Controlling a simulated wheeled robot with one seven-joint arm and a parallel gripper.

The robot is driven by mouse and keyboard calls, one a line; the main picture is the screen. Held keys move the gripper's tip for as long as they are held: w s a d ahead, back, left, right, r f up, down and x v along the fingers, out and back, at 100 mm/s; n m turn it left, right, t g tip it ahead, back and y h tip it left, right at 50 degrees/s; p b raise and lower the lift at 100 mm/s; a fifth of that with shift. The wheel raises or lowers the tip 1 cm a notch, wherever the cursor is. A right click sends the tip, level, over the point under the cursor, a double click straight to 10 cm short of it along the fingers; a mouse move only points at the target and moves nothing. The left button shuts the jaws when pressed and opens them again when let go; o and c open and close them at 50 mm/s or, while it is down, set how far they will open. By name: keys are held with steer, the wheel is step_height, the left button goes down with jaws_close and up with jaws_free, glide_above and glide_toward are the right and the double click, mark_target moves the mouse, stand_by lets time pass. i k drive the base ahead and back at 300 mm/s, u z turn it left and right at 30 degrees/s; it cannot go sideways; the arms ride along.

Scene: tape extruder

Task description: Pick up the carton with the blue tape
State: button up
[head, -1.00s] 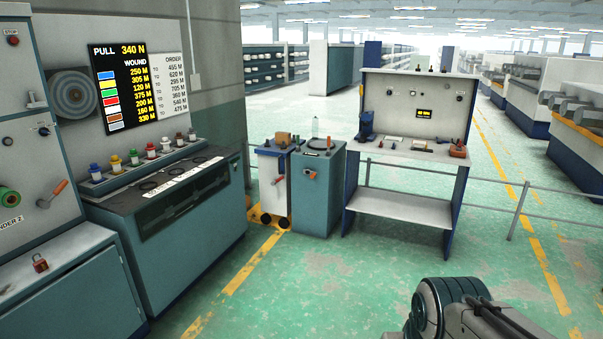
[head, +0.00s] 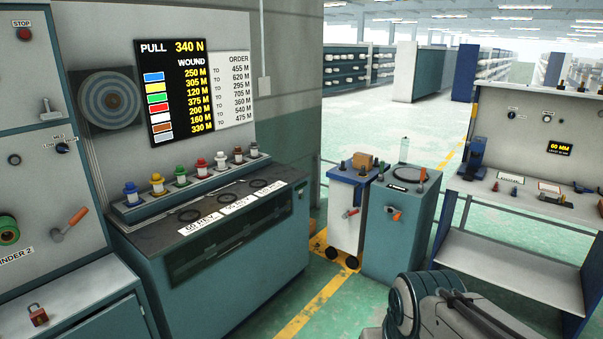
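Part of my arm shows at the bottom right, well short of the cart. My gripper's fingers are not in view.
A teal cabinet (head: 395,232) with an orange handle stands right of the cart. A workbench (head: 500,250) stands farther right. Green floor (head: 345,315) lies open before the cart.

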mark_target(360, 160)
steer(key=u, duration=0.05)
steer(key=i, duration=2.05)
steer(key=z, duration=0.3)
steer(key=i, duration=1.8)
steer(key=z, duration=0.3)
steer(key=i, duration=0.65)
steer(key=z, duration=0.2)
